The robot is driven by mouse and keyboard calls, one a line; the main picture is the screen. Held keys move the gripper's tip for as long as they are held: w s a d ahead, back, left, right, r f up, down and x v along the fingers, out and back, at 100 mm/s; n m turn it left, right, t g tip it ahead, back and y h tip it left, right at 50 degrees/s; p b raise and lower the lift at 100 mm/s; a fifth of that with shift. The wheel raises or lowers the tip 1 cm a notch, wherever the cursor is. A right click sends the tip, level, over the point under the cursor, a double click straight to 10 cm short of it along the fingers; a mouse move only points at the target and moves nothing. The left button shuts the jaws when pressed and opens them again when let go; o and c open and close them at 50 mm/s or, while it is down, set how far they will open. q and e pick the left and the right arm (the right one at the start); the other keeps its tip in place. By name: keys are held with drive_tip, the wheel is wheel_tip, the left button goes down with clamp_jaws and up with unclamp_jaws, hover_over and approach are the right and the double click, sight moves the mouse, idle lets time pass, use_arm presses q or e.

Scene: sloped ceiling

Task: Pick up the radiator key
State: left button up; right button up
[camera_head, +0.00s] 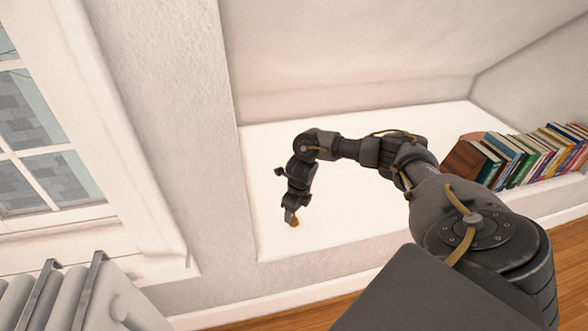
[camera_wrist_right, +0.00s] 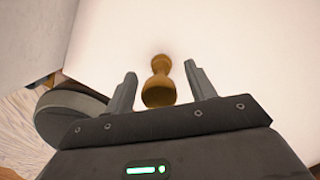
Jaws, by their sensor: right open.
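A small brown-gold, waisted piece, which looks like the radiator key, (camera_wrist_right: 159,85) is on the white ledge (camera_head: 365,208). In the right wrist view it lies between the two fingers of my right gripper (camera_wrist_right: 160,72), with a gap on both sides. The gripper is open and does not hold it. In the head view my right gripper (camera_head: 290,208) reaches down to the ledge, with the brown piece (camera_head: 294,222) at its tips, partly hidden. My left gripper is out of view.
A row of books (camera_head: 535,155) stands at the right end of the ledge. A white radiator (camera_head: 75,295) is at the lower left under a window (camera_head: 45,150). The ledge around the piece is bare. A sloped ceiling comes down behind it.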

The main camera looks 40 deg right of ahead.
drive_tip(key=shift+f, duration=0.25)
drive_tip(key=c, duration=1.1)
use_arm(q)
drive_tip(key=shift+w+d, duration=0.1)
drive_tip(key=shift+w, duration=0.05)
use_arm(e)
drive_tip(key=shift+w+r, duration=0.1)
